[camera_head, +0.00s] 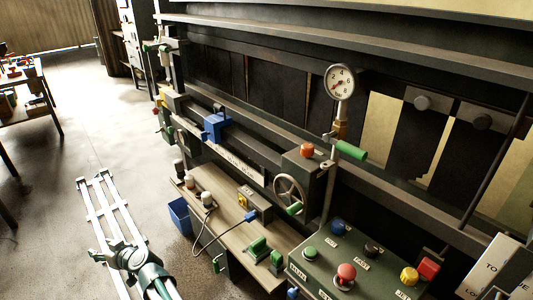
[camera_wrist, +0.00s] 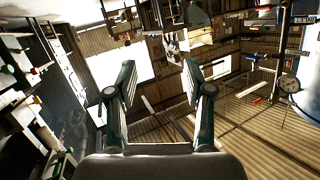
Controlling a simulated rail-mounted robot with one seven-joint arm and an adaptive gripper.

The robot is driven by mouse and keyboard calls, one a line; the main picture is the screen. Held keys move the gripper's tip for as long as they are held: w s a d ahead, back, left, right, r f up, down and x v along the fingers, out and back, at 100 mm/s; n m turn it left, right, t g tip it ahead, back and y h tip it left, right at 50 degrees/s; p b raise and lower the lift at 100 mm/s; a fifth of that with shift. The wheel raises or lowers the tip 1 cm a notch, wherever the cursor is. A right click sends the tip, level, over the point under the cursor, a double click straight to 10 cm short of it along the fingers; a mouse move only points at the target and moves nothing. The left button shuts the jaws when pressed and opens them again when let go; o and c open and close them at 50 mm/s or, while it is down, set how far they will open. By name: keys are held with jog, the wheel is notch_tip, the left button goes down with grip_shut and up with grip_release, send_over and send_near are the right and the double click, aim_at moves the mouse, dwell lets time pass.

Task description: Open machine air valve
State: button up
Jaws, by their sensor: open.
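In the wrist view my gripper (camera_wrist: 160,75) is open, with its two green-and-white fingers apart and nothing between them. In the head view my arm shows at the lower left, over the floor and apart from the machine. A green lever handle (camera_head: 350,150) sticks out on the pipe below a round pressure gauge (camera_head: 340,82). Another green handle (camera_head: 294,208) is at a handwheel (camera_head: 290,192). More green handles (camera_head: 150,47) sit at the far left end of the machine. I cannot tell which handle is the machine air valve.
A green control box (camera_head: 325,265) with coloured buttons stands at the front. A bench (camera_head: 225,205) with switches and cables runs along the machine. A blue bin (camera_head: 180,215) stands on the floor. A table (camera_head: 35,95) is at the far left. The floor between is clear.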

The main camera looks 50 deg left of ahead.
jog(key=w+d+r+p, duration=0.35)
jog(key=w+r, duration=0.35)
jog(key=w, duration=0.5)
jog(key=w+d+r+p, duration=0.3)
jog(key=w+d+r, duration=0.3)
jog(key=w, duration=0.5)
jog(key=t+y+p, duration=0.5)
jog(key=t+p, duration=0.1)
send_near(339, 144)
jog(key=shift+w+d+f+m, duration=0.15)
jog(key=shift+w+d+f, duration=0.1)
jog(key=shift+d, duration=0.15)
jog(key=shift+w+d+f+m, duration=0.15)
jog(key=shift+w+d, duration=0.1)
jog(key=shift+d, duration=0.15)
jog(key=shift+w+r, duration=0.1)
jog(key=shift+r, duration=0.15)
jog(key=shift+a, duration=0.4)
jog(key=a+p, duration=0.1)
jog(key=a, duration=0.4)
jog(key=a+p, duration=0.1)
jog(key=a, duration=0.2)
jog(key=shift+s+a+p, duration=0.25)
jog(key=shift+a+p, duration=0.05)
jog(key=shift+a, duration=0.05)
jog(key=shift+s+a, duration=0.1)
jog(key=shift+a, duration=0.45)
